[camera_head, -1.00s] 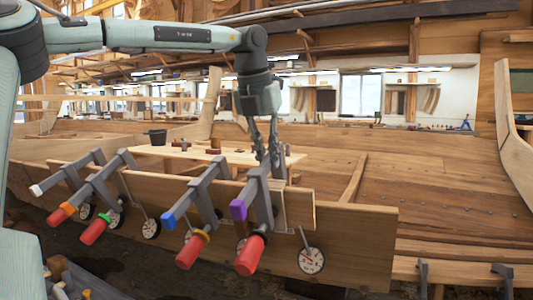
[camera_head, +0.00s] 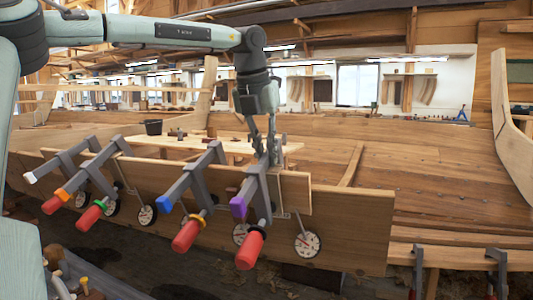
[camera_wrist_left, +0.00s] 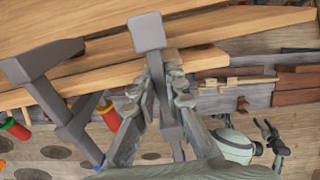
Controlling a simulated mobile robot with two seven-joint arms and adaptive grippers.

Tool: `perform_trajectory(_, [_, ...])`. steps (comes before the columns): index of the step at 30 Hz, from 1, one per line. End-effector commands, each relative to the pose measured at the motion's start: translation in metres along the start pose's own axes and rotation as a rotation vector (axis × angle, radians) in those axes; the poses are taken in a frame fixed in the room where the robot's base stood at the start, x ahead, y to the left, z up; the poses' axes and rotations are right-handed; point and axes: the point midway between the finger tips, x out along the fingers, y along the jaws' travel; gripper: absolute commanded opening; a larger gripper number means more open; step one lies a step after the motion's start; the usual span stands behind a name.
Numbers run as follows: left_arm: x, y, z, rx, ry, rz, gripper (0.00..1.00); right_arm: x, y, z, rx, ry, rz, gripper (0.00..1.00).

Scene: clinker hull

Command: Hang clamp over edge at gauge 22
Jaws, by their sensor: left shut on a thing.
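My left gripper (camera_head: 271,156) is shut on the bar of a grey clamp with a purple tip (camera_head: 238,206) and red handle (camera_head: 250,250). The clamp is at the top edge of the upright plank (camera_head: 345,222), its tip and handle on the near side. Whether it rests on the edge is unclear. In the left wrist view the fingers (camera_wrist_left: 163,95) grip the bar (camera_wrist_left: 172,128). Dial gauges line the plank, one right of the clamp (camera_head: 307,244), another partly behind it (camera_head: 240,234); their numbers are unreadable. My right gripper (camera_wrist_left: 273,137) appears small, fingers apart.
Several similar clamps hang over the plank to the left, the nearest with a blue tip (camera_head: 164,205). A light board (camera_head: 165,143) with small items and a black bucket (camera_head: 153,127) lies behind. The plank's edge right of the held clamp is free of clamps.

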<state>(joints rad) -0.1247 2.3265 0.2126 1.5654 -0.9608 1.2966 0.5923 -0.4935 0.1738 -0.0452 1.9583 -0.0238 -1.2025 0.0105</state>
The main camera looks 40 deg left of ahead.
Motion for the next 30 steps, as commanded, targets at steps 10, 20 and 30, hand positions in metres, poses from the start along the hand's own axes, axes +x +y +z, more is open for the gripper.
perform_trajectory(10, [0.0051,-0.0004,-0.0024,0.001,0.008,0.000,0.00,0.0015,-0.0004,0.0003,0.000,0.000,0.000,0.53])
perform_trajectory(20, [0.0075,-0.0003,-0.0030,0.001,0.010,0.000,0.00,0.0024,-0.0006,0.0006,0.000,0.000,-0.001,0.53])
perform_trajectory(30, [0.0078,-0.0001,-0.0045,0.000,0.010,0.001,0.30,0.0036,-0.0009,0.0010,0.000,0.000,-0.001,0.53])
